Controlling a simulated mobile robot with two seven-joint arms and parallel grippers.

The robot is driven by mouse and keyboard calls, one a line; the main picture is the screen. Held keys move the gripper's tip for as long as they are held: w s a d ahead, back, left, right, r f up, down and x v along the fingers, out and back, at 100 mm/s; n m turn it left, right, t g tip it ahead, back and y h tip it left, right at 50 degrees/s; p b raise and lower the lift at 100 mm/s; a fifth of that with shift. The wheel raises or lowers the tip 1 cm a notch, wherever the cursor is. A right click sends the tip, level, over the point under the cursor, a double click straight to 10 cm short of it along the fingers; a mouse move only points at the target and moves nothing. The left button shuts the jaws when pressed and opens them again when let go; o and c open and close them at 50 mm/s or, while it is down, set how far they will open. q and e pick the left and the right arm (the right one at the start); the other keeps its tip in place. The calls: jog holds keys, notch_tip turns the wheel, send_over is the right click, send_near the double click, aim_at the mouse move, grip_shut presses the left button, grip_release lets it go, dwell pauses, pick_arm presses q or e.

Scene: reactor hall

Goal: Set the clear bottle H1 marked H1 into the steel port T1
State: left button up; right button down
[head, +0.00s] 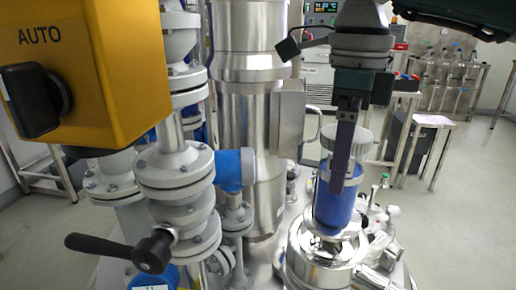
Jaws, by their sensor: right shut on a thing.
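The clear bottle H1 (328,209) has a ribbed pale cap and blue contents, and stands upright right of centre. No H1 mark is readable on it. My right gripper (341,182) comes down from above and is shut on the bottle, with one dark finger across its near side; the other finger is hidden. A round, shiny steel port (312,272), which I take for T1, is directly under the bottle. The bottle's lower end is at the port's top, and I cannot tell whether it is above, resting on or inside the opening. My left gripper is not in view.
A tall steel column (247,120) stands left of the bottle. Grey flanged pipework (175,170) and a yellow AUTO box (90,60) fill the left side. Small fittings (380,222) crowd the port's right. A white-topped stand (433,121) is behind, with open floor at right.

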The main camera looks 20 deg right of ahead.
jog(key=shift+f+b, duration=1)
jog(key=shift+f, duration=0.35)
jog(key=shift+f+b, duration=0.3)
jog(key=shift+f, duration=0.15)
jog(key=shift+f, duration=0.55)
dwell(1.1)
grip_release()
notch_tip(320, 180, up, 10)
dwell(0.6)
dwell(0.4)
